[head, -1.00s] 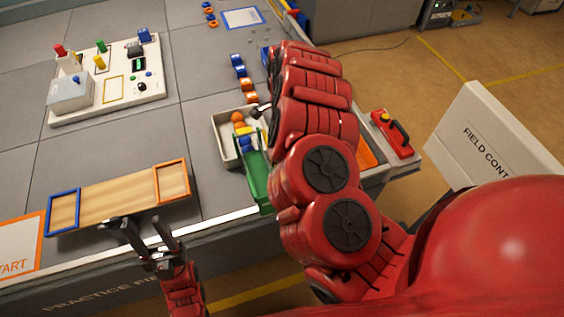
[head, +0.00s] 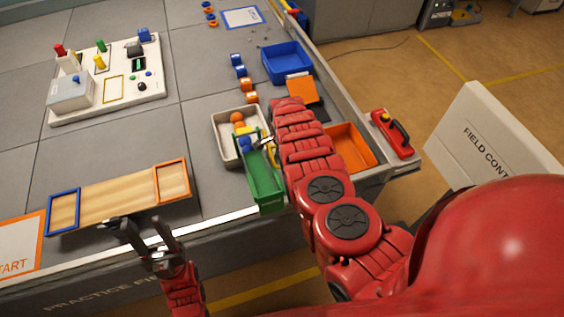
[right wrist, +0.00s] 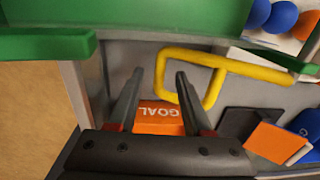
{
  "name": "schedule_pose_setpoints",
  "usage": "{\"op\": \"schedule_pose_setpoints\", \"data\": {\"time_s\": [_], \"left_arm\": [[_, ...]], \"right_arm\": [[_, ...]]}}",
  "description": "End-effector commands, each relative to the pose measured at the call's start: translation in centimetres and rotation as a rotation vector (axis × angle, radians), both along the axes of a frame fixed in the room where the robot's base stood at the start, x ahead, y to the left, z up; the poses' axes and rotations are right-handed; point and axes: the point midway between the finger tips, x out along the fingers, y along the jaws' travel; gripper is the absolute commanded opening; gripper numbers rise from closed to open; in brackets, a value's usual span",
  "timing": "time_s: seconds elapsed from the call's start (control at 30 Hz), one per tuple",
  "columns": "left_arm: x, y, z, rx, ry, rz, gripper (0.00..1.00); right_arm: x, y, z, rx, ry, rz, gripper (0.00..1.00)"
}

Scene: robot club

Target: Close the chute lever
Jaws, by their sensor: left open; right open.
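The green chute (head: 262,182) stands at the table's front edge, its upper end by a grey tray (head: 219,128) of balls. Its yellow lever (head: 271,154) shows beside my right arm. In the right wrist view the lever is a bent yellow bar (right wrist: 262,72) below the green chute (right wrist: 130,18). My right gripper (right wrist: 160,73) is open. One side of the yellow loop appears between its fingertips; I cannot tell whether they touch. In the head view this gripper is small and partly hidden by its arm. My left gripper (head: 140,222) is open and empty near the wooden board.
The wooden board (head: 115,199) with blue and orange frames lies at front left. An orange bin (head: 352,147) and a blue bin (head: 287,62) stand right of the chute. A white switch panel (head: 120,100) is at back left. Bare table lies between.

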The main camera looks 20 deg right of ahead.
Motion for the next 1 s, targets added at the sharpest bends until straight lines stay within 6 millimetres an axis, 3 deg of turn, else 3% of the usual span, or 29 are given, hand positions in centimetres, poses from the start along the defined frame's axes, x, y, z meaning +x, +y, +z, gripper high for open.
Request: {"op": "schedule_pose_setpoints", "data": {"time_s": [0.03,0.2,0.6,0.9,1.0], "left_arm": [[0.0,0.0,-0.7,0.0,0.001,0.0,0.5],[0.0,0.0,-1.3,0.0,0.001,0.0,0.5],[0.0,0.0,-1.3,0.0,0.0,0.0,0.5],[0.0,0.0,-1.3,0.0,0.001,0.0,0.5],[0.0,0.0,-1.3,0.0,0.0,0.0,0.5]], "right_arm": [[0.1,-0.3,-1.0,-0.004,-0.004,-0.002,0.5],[0.1,-0.2,-2.1,-0.002,-0.001,-0.002,0.5],[0.2,0.0,-2.4,0.0,-0.002,-0.002,0.5],[0.2,-0.1,-2.4,0.0,-0.002,-0.002,0.0],[0.1,-0.1,-2.4,0.0,-0.002,-0.002,0.0]]}}
